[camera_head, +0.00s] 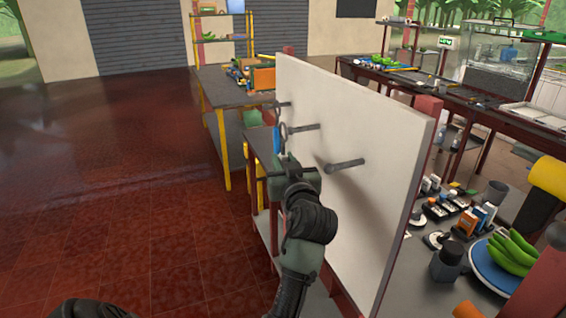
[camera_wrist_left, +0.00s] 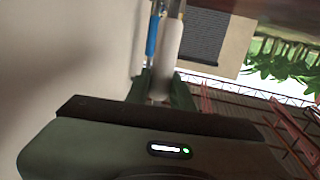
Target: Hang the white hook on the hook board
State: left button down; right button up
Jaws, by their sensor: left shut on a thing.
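The hook board (camera_head: 345,120) is a large upright white panel with grey pegs on its left face. The nearest peg (camera_head: 345,164) is bare; the peg behind it (camera_head: 303,127) has a grey ring at its outer end. My left gripper (camera_head: 286,157) is beside the board's face, left of the nearest peg. In the left wrist view its green fingers (camera_wrist_left: 163,88) are shut on the lower end of a white rod-like piece, seemingly the white hook (camera_wrist_left: 169,45). In the head view the hook is not clearly distinguishable. My right gripper is not in view.
A blue item (camera_wrist_left: 153,32) shows close beside the white piece. A dark table (camera_head: 235,92) with yellow legs stands behind the board. Right of the board, a cluttered counter holds green bananas (camera_head: 512,250). The red tiled floor at left is clear.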

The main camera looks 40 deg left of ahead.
pick_arm(q)
jog(key=shift+w+d+b, duration=0.4)
jog(key=shift+w, duration=0.45)
dwell(0.9)
jog(key=shift+w+d+b, duration=0.35)
jog(key=shift+w+b, duration=0.1)
jog(key=shift+w, duration=0.25)
jog(key=shift+w+d+b, duration=0.35)
jog(key=shift+w+b, duration=0.1)
jog(key=shift+w, duration=0.2)
dwell(1.1)
jog(key=shift+w+f+b, duration=0.1)
jog(key=shift+f+b, duration=0.25)
jog(key=shift+b, duration=0.2)
dwell(0.6)
jog(key=c, duration=1.1)
grip_release()
jog(key=shift+d, duration=0.1)
jog(key=shift+c, duration=0.2)
jog(key=shift+f, duration=0.1)
